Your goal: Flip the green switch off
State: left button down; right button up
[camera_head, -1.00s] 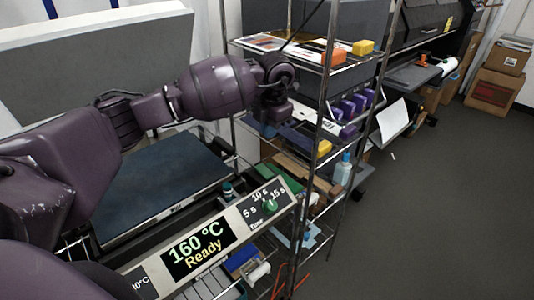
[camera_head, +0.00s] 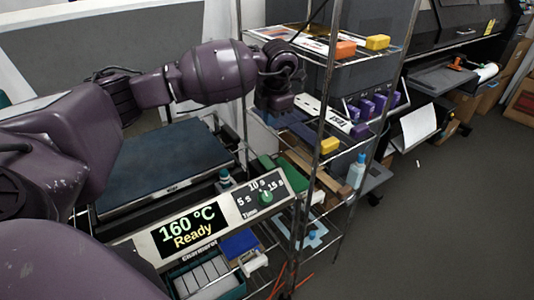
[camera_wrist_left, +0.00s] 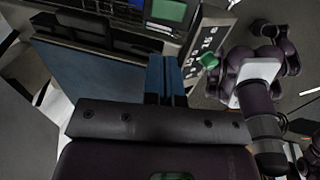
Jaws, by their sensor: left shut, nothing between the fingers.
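The press's control panel (camera_head: 150,243) reads "160 °C Ready". A green knob (camera_head: 266,197) sits at its right end below the marks 5 s, 10 s and 15 s. A green piece also shows beside the panel in the left wrist view (camera_wrist_left: 208,61). My left gripper (camera_head: 275,107) is above and behind the panel, apart from both green parts. Its blue fingers (camera_wrist_left: 167,68) are shut and empty. My right gripper is not in view.
The press's dark blue plate (camera_head: 150,165) lies left of the panel. A wire rack (camera_head: 325,120) with purple, yellow and orange items stands close to the gripper's right. A blue bottle (camera_head: 356,172) stands on it.

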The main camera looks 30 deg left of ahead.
pick_arm(q)
send_near(265, 158)
jog(key=f, duration=0.4)
jog(key=a+f, duration=0.1)
jog(key=f, duration=0.1)
jog(key=shift+w, duration=0.1)
jog(key=shift+w+a+f, duration=0.1)
jog(key=shift+a+f, duration=0.1)
jog(key=shift+f, duration=0.45)
